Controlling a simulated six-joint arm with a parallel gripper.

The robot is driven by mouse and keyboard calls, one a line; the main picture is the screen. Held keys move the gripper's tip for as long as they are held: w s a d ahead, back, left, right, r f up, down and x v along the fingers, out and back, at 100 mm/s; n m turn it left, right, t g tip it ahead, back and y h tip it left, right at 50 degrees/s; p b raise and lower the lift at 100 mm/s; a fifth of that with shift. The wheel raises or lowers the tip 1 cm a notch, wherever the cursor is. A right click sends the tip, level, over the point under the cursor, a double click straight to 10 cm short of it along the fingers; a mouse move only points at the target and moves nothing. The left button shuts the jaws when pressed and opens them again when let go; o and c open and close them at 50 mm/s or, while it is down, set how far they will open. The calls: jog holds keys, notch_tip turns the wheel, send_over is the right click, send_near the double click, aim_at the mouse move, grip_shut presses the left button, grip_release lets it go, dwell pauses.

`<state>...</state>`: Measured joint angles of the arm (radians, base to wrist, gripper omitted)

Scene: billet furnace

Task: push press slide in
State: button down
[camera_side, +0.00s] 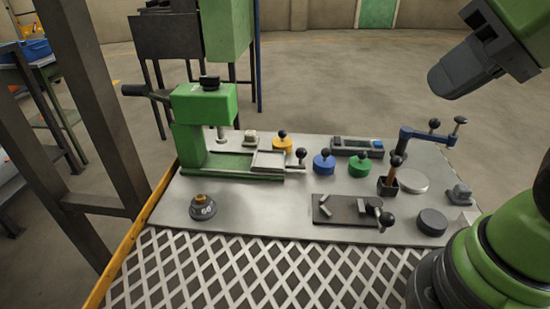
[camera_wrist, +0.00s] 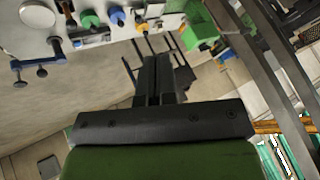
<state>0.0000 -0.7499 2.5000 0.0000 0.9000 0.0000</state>
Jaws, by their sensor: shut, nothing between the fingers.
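The green press (camera_side: 204,105) stands at the left of the metal work plate, with a dark lever at its upper left. Its slide (camera_side: 268,160) is a pale flat plate on a green-edged rail, to the right of the press head rather than under it. A black ball knob (camera_side: 301,153) stands at the slide's right end. In the wrist view the press (camera_wrist: 200,28) is at the upper right. My gripper (camera_wrist: 158,62) is shut and empty, its dark fingers together, well apart from the press and slide.
A dark tray (camera_side: 343,208) with small metal pieces lies in front. A blue crank arm (camera_side: 424,137) rises at the right. A dark round weight (camera_side: 203,208) sits front left.

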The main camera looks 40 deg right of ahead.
jog(key=c, duration=1.6)
grip_release()
jog(key=o, duration=0.4)
jog(key=shift+w+r, duration=0.1)
jog(key=shift+w, duration=0.25)
jog(key=o, duration=0.3)
jog(key=w, duration=0.2)
jog(key=w+m+g, duration=0.1)
jog(key=w, duration=0.1)
jog(key=w+d+m, duration=0.1)
jog(key=w, duration=0.1)
jog(key=shift+w+r, duration=0.2)
jog(key=shift+w, duration=0.05)
jog(key=shift+o, duration=0.2)
jog(key=m+g, duration=0.4)
jog(key=m, duration=0.1)
send_over(302, 149)
jog(key=s+d, duration=0.1)
jog(key=s, duration=0.1)
notch_tip(302, 149, down, 16)
jog(key=shift+h, duration=0.4)
jog(key=x, duration=1)
jog(key=shift+w+d+f, duration=0.1)
jog(key=shift+f, duration=0.25)
jog(key=shift+c, duration=0.2)
